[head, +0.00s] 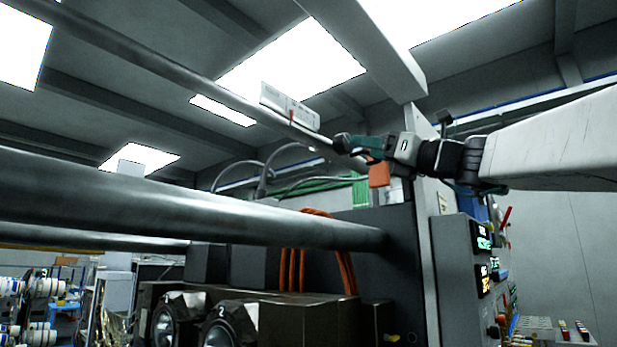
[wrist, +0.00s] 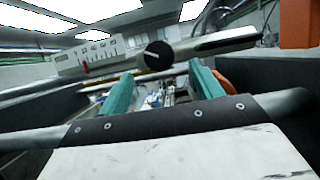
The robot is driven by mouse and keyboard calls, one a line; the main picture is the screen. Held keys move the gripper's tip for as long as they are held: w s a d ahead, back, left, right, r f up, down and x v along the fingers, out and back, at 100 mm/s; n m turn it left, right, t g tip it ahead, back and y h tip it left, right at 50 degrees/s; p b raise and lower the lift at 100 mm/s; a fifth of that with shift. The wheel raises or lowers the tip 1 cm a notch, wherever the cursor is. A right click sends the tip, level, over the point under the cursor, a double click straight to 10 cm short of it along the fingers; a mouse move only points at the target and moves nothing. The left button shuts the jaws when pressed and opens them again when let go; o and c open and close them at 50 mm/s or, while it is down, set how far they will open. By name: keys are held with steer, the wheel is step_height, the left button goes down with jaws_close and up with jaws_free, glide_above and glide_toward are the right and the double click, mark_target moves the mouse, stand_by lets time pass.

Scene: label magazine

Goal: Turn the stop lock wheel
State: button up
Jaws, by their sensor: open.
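The stop lock wheel, a dark round knob with a pale line across its face (wrist: 158,56), sits on a metal bar beside a white scale plate (wrist: 92,56). In the wrist view it lies just beyond and between the teal fingertips of my gripper (wrist: 160,69). The fingers are apart with nothing between them; I cannot tell the exact gap to the wheel. In the head view my gripper (head: 338,144) reaches in from the right to the bar's end, near the scale plate (head: 290,108). I cannot make out the wheel clearly there.
A thick steel bar (head: 180,205) crosses below my gripper, and a thinner rail (head: 130,47) runs above left. An orange block (head: 379,174) is close under my wrist. A control panel (head: 462,260) stands at right. Orange hoses (head: 318,262) hang below.

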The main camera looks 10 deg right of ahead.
mark_target(349, 146)
steer(key=x, duration=0.5)
steer(key=shift+w+a+r, duration=0.1)
steer(key=shift+w+a, duration=0.15)
steer(key=shift+w, duration=0.05)
steer(key=c, duration=1)
